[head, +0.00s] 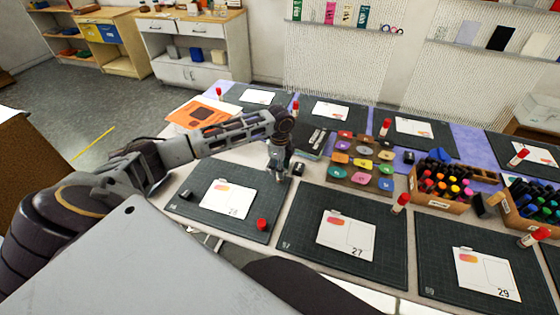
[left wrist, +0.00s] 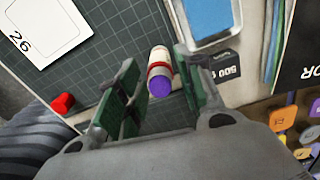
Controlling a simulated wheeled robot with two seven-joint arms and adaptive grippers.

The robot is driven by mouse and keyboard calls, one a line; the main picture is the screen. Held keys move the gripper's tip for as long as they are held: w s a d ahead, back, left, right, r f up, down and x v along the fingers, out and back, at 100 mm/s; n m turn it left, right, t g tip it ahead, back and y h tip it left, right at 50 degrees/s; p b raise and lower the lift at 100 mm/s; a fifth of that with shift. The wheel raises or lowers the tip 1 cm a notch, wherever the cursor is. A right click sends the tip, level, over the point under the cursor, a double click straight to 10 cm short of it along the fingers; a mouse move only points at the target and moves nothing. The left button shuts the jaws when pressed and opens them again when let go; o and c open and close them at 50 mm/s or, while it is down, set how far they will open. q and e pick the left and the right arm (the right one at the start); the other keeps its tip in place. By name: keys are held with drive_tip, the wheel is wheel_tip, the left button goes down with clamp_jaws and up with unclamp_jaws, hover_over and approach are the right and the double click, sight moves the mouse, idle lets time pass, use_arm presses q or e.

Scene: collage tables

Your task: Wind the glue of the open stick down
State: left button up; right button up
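The open glue stick (left wrist: 160,70) shows in the left wrist view, with a white body, a red band and purple glue (left wrist: 160,87) at the end facing the camera. My left gripper (left wrist: 156,82) is open, with its green-padded fingers on either side of the stick; a gap shows on the left, and contact on the right cannot be told. In the head view, the left gripper (head: 279,170) is over the upper right of mat 26, and the stick is hidden there. A loose red cap (head: 262,224) lies on that mat; it also shows in the left wrist view (left wrist: 63,103). My right gripper is out of view.
A card (head: 228,199) lies on mat 26 (head: 195,214). A small black box (head: 298,168) is close to the gripper. A tray of coloured pieces (head: 345,174) and a marker crate (head: 440,203) stand to the right. Capped red-topped sticks (head: 401,203) stand by other mats.

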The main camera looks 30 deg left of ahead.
use_arm(q)
drive_tip(key=shift+f, duration=2.85)
drive_tip(key=c, duration=0.7)
